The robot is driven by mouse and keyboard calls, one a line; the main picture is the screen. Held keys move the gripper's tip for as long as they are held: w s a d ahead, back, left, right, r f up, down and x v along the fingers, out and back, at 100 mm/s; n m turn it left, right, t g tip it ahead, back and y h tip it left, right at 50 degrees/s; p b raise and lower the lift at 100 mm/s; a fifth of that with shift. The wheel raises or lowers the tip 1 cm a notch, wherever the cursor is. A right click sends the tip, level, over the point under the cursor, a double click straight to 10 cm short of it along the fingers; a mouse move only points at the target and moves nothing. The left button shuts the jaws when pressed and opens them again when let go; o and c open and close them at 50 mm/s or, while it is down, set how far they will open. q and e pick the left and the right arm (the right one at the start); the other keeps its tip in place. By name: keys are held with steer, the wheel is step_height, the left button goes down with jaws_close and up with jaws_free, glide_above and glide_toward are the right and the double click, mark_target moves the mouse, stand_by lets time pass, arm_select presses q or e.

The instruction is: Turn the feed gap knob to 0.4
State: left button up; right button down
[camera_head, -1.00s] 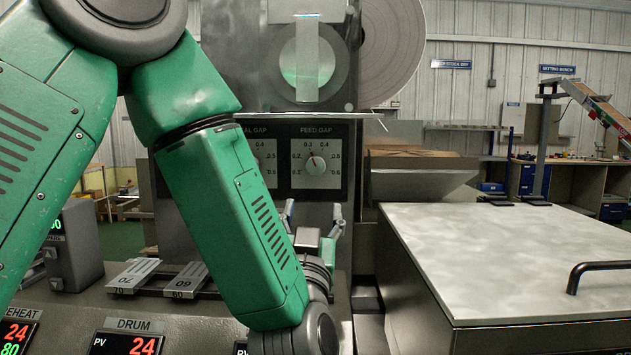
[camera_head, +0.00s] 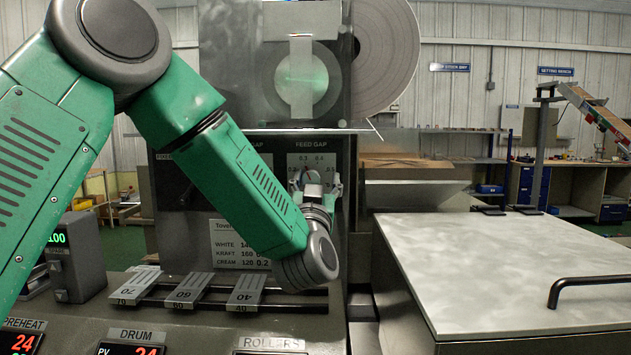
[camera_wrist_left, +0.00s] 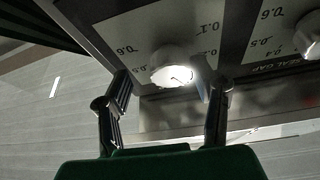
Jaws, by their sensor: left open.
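The feed gap dial (camera_head: 312,160) is on the dark machine front, with 0.3 and 0.4 readable at its top. My left gripper (camera_head: 315,180) is in front of it and hides the knob and its pointer in the head view. In the left wrist view the white feed gap knob (camera_wrist_left: 176,64) appears between the two open fingers, near their tips. The picture there is upside down, with 0.1 and 0.6 readable beside the knob. Contact with the fingers cannot be told, nor the pointer's exact reading. My right gripper is not in view.
A second knob (camera_wrist_left: 309,38), for the seal gap, is at the wrist view's right edge. Numbered grey blocks (camera_head: 186,287) sit on a rail below my arm. A pale-topped cabinet (camera_head: 500,260) with a black handle stands at the right.

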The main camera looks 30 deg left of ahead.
arm_select(q)
steer(key=shift+s+a, duration=0.1)
steer(key=shift+a, duration=0.3)
steer(key=c, duration=0.9)
steer(key=shift+a+f, duration=0.15)
steer(key=shift+a, duration=0.35)
steer(key=shift+c, duration=1.1)
steer(key=shift+d, duration=0.4)
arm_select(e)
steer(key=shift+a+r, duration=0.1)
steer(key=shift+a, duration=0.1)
arm_select(q)
steer(key=shift+a, duration=0.15)
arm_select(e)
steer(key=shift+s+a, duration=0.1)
arm_select(q)
steer(key=shift+m, duration=0.5)
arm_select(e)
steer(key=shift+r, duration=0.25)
